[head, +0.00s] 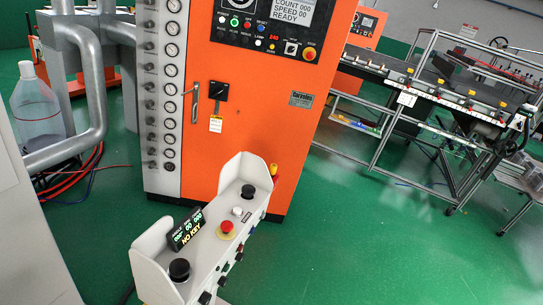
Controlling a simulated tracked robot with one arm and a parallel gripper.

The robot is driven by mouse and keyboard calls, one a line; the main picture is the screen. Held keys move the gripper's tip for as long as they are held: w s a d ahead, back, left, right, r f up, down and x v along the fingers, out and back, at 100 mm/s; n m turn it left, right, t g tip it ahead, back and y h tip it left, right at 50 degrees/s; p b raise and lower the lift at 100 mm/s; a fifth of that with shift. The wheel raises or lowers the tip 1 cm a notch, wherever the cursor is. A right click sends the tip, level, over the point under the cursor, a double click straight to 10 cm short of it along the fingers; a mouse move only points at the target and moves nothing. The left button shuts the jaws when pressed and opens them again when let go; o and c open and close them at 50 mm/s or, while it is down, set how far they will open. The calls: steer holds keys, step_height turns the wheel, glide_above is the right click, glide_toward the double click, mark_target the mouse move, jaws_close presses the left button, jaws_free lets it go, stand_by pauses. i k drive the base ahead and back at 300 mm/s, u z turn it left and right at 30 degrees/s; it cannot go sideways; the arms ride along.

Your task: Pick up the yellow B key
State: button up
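I cannot make out a B key for certain in the head view. My gripper is not in view.
The console has black knobs and a red mushroom button (226,226) between raised white end walls. A conveyor on a metal frame (430,90) stands at the right. Grey pipes (90,90) and a clear bottle (36,105) are at the left. Green floor (370,240) is clear at lower right.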

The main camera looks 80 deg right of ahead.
mark_target(273, 171)
steer(key=z, duration=2.05)
steer(key=i, duration=0.35)
steer(key=z, duration=0.8)
steer(key=i, duration=1.85)
steer(key=u, duration=0.45)
